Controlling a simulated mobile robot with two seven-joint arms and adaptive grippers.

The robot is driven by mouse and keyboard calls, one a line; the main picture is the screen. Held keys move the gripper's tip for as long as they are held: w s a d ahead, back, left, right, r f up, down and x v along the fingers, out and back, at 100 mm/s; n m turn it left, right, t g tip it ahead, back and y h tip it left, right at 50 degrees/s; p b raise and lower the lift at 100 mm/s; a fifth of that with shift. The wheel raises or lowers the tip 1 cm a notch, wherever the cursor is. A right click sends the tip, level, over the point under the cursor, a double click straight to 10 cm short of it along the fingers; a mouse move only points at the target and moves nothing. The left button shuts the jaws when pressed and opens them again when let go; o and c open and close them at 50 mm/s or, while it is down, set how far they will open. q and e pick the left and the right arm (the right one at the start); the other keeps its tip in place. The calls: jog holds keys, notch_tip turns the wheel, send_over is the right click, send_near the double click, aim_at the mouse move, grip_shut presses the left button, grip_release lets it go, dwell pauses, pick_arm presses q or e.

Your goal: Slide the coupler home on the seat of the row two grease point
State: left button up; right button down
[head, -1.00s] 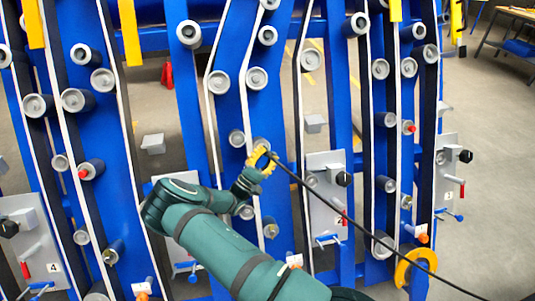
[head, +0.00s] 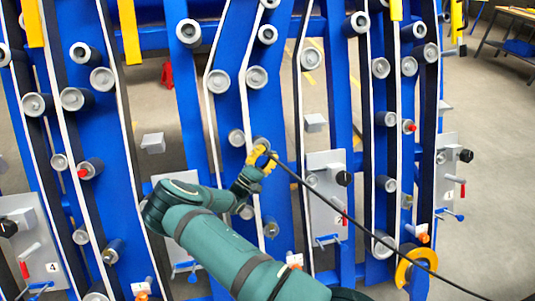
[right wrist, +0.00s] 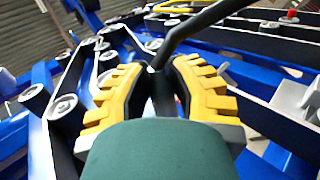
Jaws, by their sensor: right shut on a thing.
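My right gripper (head: 262,156) has yellow fingers and is shut on the coupler at the end of a black hose (head: 325,202). The fingers reach the blue row unit in the middle of the head view, close to its rollers. In the right wrist view the two yellow fingers (right wrist: 158,88) close around the dark coupler, and the hose (right wrist: 200,22) bends away to the upper right. The coupler is mostly hidden by the fingers. The grease point's seat is not clearly visible, so I cannot tell whether the coupler touches it. My left gripper is not in view.
Grey plates marked 4 (head: 37,235) and 2 (head: 328,200) stand between the blue row units. Red-tipped fittings (head: 84,173) sit on neighbouring rows. The hose crosses in front of a yellow ring (head: 402,269) at lower right. Several rollers crowd the gripper.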

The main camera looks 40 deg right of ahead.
jog(key=shift+w+d+f+b, duration=0.35)
jog(key=shift+w+b, duration=0.25)
jog(key=shift+b, duration=0.05)
jog(key=c, duration=0.8)
grip_release()
jog(key=v, duration=1.2)
